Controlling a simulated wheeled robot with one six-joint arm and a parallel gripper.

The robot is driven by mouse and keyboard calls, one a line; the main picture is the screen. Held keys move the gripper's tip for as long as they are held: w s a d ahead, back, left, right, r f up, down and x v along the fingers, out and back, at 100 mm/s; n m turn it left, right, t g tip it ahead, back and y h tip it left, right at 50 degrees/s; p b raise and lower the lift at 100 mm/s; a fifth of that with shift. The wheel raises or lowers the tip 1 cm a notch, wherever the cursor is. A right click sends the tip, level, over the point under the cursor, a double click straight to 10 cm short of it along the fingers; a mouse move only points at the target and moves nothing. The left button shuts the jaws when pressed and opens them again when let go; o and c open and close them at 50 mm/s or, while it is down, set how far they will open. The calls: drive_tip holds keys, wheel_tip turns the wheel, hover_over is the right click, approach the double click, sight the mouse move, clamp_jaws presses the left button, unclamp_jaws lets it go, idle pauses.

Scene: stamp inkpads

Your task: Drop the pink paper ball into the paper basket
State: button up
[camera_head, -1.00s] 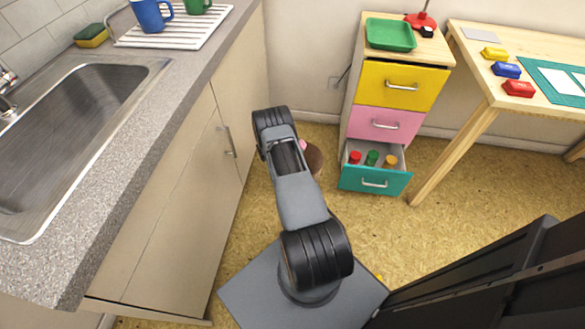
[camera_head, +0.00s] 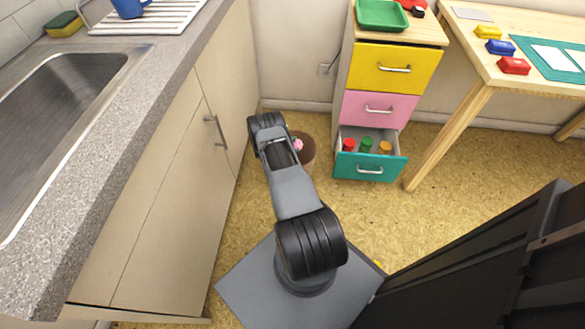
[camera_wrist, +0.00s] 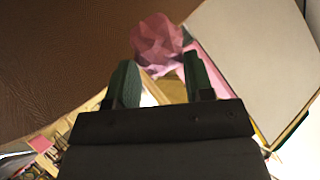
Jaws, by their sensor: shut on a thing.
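The pink paper ball (camera_head: 297,145) shows small beside the end of my arm, in front of the brown paper basket (camera_head: 310,152). In the wrist view the crumpled pink ball (camera_wrist: 157,38) is at the tips of my gripper (camera_wrist: 161,66), whose two green-padded fingers are shut on it. A large brown textured surface, apparently the basket (camera_wrist: 70,55), fills the upper left of the wrist view. My arm hides part of the basket in the head view, and I cannot tell whether the ball is over its opening.
A cabinet with a sink counter (camera_head: 130,130) stands close on the left. A drawer unit (camera_head: 385,70) stands right of the basket, its teal bottom drawer (camera_head: 370,168) open with several colored items inside. A wooden desk (camera_head: 480,70) is further right. Floor between is clear.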

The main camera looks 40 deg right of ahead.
drive_tip(key=o, duration=1)
drive_tip(key=shift+p+v, duration=1.1)
drive_tip(key=shift+v, duration=2.65)
drive_tip(key=shift+r, duration=0.1)
